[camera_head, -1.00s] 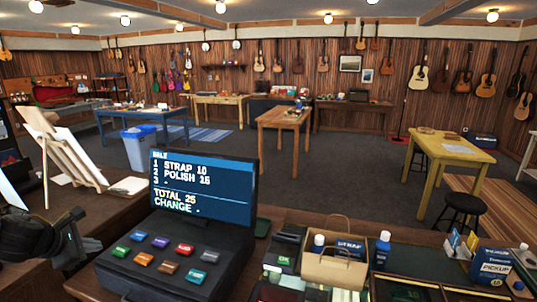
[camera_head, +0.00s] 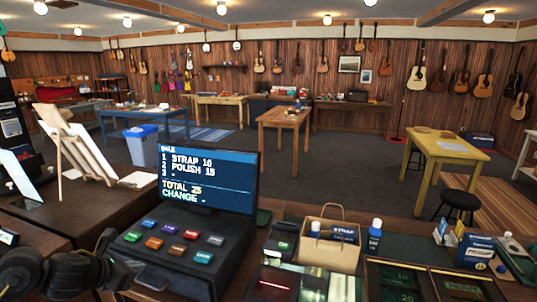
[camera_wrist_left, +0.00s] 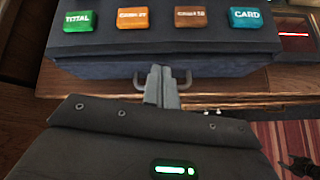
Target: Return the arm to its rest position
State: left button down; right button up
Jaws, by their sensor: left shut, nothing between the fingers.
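My left arm comes in at the lower left of the head view. My left gripper (camera_head: 122,268) is low beside the near left side of the cash register (camera_head: 185,262). In the left wrist view its two grey fingers (camera_wrist_left: 160,82) are together, with nothing between them. They point at the register's front, below the row of coloured keys, with the drawer handle (camera_wrist_left: 140,82) showing behind them. The register's screen (camera_head: 206,177) lists strap 10, polish 15 and total 25.
A paper bag (camera_head: 324,256) holding a strap box and a bottle stands right of the register. Framed display trays (camera_head: 410,282) lie on the counter further right. A wooden easel (camera_head: 62,150) stands on the left counter. Striped floor shows right of the gripper in the wrist view.

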pick_arm(q)
jog(key=s+d+f+n, duration=1.1)
jog(key=d+f+n, duration=0.1)
jog(key=n, duration=0.6)
jog(key=s+f+n+g+y, duration=0.1)
jog(key=s+f+n+g, duration=0.25)
jog(key=s+n, duration=0.8)
jog(key=s+f+n+g+y, duration=0.2)
jog(key=s+f+n+g, duration=0.15)
jog(key=s+n, duration=0.85)
notch_tip(320, 180, down, 29)
jog(key=s+m+b, duration=0.2)
jog(key=b, duration=0.1)
jog(key=s+a+f+g+b, duration=0.1)
jog(key=s+a+f+b, duration=0.1)
jog(key=s+f, duration=1.4)
notch_tip(320, 180, down, 3)
jog(key=shift+s+a+f+g, duration=0.1)
jog(key=shift+s+a+g, duration=0.15)
jog(key=shift+a+g, duration=0.25)
pick_arm(e)
jog(key=f, duration=0.5)
jog(key=shift+s+f, duration=0.15)
jog(key=shift+s, duration=0.15)
